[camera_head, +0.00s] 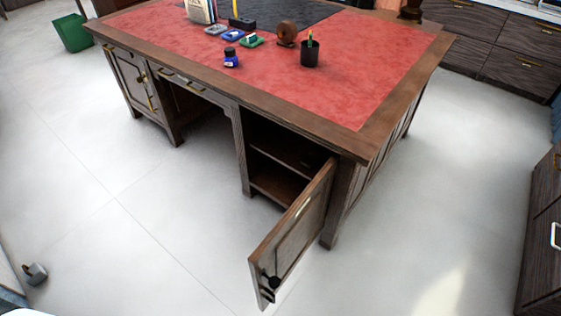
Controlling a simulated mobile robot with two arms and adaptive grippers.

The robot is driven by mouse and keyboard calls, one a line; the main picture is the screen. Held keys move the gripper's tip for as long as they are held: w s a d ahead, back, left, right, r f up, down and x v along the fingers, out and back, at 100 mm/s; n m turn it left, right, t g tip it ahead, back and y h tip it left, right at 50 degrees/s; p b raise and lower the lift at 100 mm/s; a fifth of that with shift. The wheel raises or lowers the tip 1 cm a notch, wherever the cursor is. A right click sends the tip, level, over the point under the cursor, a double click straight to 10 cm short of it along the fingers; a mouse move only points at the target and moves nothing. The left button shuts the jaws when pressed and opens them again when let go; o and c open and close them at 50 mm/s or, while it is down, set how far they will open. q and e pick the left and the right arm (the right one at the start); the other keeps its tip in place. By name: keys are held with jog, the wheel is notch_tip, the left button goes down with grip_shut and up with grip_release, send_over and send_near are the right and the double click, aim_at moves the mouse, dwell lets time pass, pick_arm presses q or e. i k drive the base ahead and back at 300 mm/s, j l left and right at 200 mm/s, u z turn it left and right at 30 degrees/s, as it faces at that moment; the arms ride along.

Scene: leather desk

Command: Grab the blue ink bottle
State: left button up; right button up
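The blue ink bottle (231,57) stands upright on the red leather top of the desk (350,65). It is small, with a dark cap and a pale label. It sits toward the front edge of the desk, left of a black pen cup (309,53). Neither of my grippers shows in the head view, so nothing is seen touching the bottle.
Small blue and green items (252,40) and a brown round dispenser (286,33) are behind the bottle. A cabinet door (295,235) hangs open at the desk's front right. A green bin (72,33) stands at the far left. The floor in front is mostly clear.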

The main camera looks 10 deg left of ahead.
aim_at(233, 61)
jog(key=i+j, duration=0.15)
jog(key=j, duration=0.3)
jog(key=i+j+z, duration=0.1)
jog(key=j, duration=0.3)
jog(key=i+j, duration=0.15)
jog(key=j, duration=0.3)
jog(key=z, duration=0.05)
